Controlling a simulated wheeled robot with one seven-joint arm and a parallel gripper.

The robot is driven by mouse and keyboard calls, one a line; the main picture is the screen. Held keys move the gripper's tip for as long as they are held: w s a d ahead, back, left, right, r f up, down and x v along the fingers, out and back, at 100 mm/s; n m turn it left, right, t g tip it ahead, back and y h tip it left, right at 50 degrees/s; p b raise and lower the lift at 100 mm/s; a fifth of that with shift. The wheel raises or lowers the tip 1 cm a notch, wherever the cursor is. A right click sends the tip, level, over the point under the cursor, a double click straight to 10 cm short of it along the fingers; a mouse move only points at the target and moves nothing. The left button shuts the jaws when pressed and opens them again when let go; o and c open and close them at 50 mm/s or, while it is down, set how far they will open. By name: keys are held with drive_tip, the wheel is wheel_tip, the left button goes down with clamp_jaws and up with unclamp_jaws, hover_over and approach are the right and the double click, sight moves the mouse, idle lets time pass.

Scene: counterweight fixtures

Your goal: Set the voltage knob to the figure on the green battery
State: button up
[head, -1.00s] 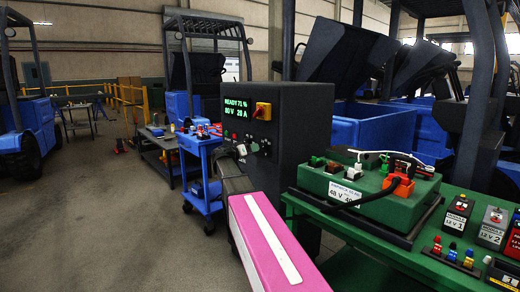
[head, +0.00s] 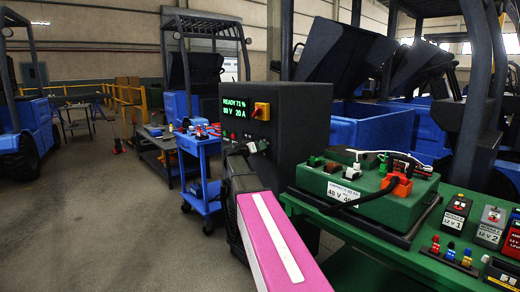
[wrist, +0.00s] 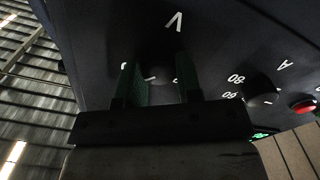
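The dark charger cabinet (head: 290,115) stands in the middle of the head view. Its green display (head: 235,106) reads READY 71 %, 80 V, 20 A. In the wrist view the panel carries a white V mark (wrist: 173,22) directly ahead of my gripper (wrist: 160,75). The two green-faced fingers are apart, close to the panel around the dark voltage knob area; the knob is too dark to make out, and contact cannot be told. The green battery (head: 375,207) sits on the green bench; its white label (head: 343,194) appears to read 48 V.
Another knob (wrist: 262,95) beside an A mark and a red button (wrist: 303,106) lie right of my gripper. A red-and-yellow switch (head: 262,111) is beside the display. The green bench (head: 345,232) holds small 12 V units (head: 457,213). A blue cart (head: 200,175) stands left.

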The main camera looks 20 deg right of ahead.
drive_tip(key=shift+n, duration=0.3)
drive_tip(key=shift+w+f+n, duration=0.1)
drive_tip(key=shift+n, duration=3.9)
drive_tip(key=shift+a, duration=0.1)
drive_tip(key=o, duration=0.9)
drive_tip(key=shift+o, duration=0.2)
drive_tip(key=shift+a, duration=0.1)
drive_tip(key=v, duration=1)
drive_tip(key=shift+a, duration=0.25)
